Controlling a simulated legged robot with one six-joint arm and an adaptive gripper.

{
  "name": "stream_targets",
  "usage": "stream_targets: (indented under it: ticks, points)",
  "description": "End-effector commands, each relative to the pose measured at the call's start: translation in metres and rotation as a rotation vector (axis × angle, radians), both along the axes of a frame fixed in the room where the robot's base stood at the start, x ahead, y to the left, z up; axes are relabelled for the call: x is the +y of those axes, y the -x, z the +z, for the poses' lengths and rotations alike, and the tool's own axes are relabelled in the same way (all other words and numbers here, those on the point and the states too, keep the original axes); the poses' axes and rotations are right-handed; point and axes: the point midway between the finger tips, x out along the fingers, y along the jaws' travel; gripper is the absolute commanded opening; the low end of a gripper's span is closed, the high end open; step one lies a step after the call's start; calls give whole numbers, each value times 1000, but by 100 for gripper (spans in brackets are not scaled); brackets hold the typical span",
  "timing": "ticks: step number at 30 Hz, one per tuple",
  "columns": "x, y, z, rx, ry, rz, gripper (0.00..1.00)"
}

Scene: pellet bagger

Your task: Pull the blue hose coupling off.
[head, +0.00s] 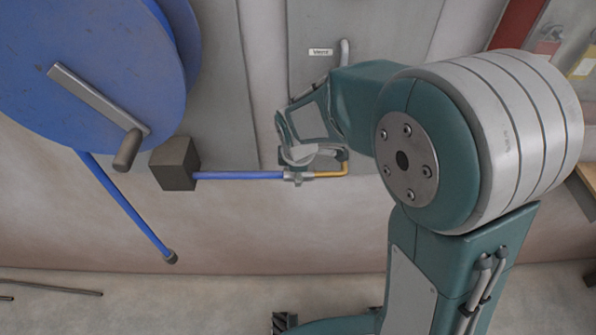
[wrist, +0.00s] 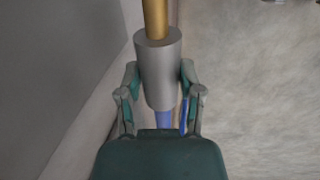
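The hose coupling shows in the wrist view as a grey metal cylinder (wrist: 158,72) between my two fingers. In the head view the coupling (head: 297,177) is a small grey fitting joining the blue hose (head: 240,175) to a brass elbow pipe (head: 330,174). The brass pipe (wrist: 155,18) enters its far end in the wrist view, and the blue hose (wrist: 164,120) leaves its near end. My gripper (wrist: 159,78) has one finger close along each side of the coupling. Whether the pads touch it is unclear. In the head view my gripper (head: 305,155) is at the coupling, partly hidden.
A blue reel (head: 90,60) with a crank handle (head: 126,150) is at upper left. A dark block (head: 176,164) holds the hose's left end. Another blue rod (head: 125,205) hangs below the reel.

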Motion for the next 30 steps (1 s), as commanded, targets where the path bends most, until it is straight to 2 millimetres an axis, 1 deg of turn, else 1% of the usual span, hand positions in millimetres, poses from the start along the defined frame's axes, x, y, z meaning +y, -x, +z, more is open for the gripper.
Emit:
stream_targets:
  ticks: [3, 5, 10, 13, 16, 23, 24, 26, 30]
  points:
    - [1, 0, -1, -1, 0, 1, 0]
    - [6, -1, -1, -1, 0, 2, 0]
    - [34, -2, -1, -2, -1, 5, 0]
    - [45, -2, -1, -1, 0, 3, 0]
    - [50, -2, -1, -1, -1, 1, 0]
    - [51, -2, -1, -2, -3, 1, 0]
    - [51, -3, -1, -3, -3, 1, 56]
    - [51, -3, 0, -3, -3, 1, 82]
    - [50, -2, 0, -2, -2, 0, 82]
